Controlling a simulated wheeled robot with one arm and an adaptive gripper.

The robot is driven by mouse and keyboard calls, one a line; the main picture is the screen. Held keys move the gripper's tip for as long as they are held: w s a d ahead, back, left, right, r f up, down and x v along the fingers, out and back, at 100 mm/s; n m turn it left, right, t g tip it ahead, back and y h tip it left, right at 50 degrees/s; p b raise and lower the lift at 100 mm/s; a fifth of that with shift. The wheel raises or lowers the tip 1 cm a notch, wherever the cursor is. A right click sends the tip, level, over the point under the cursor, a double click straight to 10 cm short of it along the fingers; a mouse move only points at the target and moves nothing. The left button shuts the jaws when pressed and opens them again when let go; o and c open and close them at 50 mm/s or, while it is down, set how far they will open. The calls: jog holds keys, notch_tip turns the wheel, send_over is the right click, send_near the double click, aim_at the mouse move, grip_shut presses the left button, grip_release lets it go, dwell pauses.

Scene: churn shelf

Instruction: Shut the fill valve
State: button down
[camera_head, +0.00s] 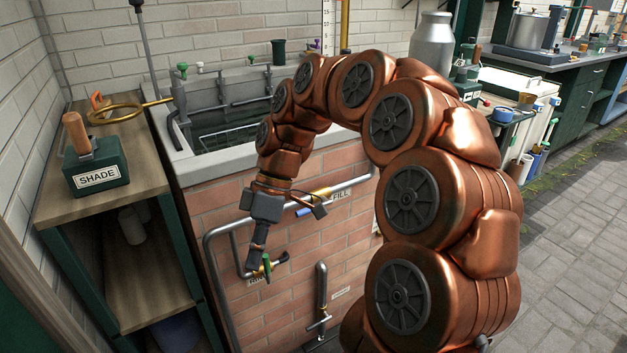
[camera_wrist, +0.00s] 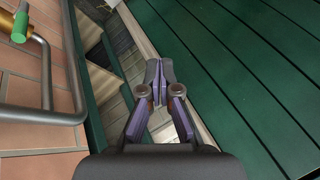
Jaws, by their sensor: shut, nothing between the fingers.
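The fill valve is on the pipe across the brick front of the tank. Its brass body (camera_head: 321,193) sits left of the FILL label (camera_head: 341,194), and its blue handle (camera_head: 303,212) shows just below the pipe, lying roughly along it. My gripper (camera_head: 257,262) points down left of the blue handle, apart from it, with its fingers by a lower green-handled valve (camera_head: 267,265). Whether they touch that valve cannot be told. In the wrist view my gripper (camera_wrist: 158,78) is shut and empty; a green handle (camera_wrist: 20,27) shows at upper left. The blue handle is not visible there.
A grey pipe (camera_head: 213,280) bends down the brick wall, and a tap (camera_head: 319,322) stands lower right. A wooden-topped bench (camera_head: 60,203) with a SHADE box (camera_head: 97,172) is at left. Dark green slats (camera_wrist: 245,70) fill the wrist view's right side.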

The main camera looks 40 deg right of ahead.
jog(key=w+d+r+n+t+y+p, duration=0.1)
jog(key=w+d+r+n+p, duration=0.15)
jog(key=w+d+r, duration=0.3)
notch_tip(320, 180, up, 3)
jog(key=n+t+y+p, duration=0.2)
jog(key=n+t+p, duration=0.1)
jog(key=p, duration=0.4)
send_over(302, 211)
jog(key=s+d, duration=0.2)
jog(key=s+d+n+t+p, duration=0.1)
jog(key=d, duration=0.7)
jog(key=shift+s, duration=0.25)
jog(key=shift+a+f, duration=0.1)
jog(key=shift+a, duration=0.05)
jog(key=x, duration=0.8)
jog(key=d+f+x, duration=0.1)
jog(key=x, duration=0.2)
jog(key=shift+w+a+f, duration=0.15)
jog(key=shift+f, duration=0.2)
jog(key=shift+w+f, duration=0.15)
jog(key=shift+f, duration=0.5)
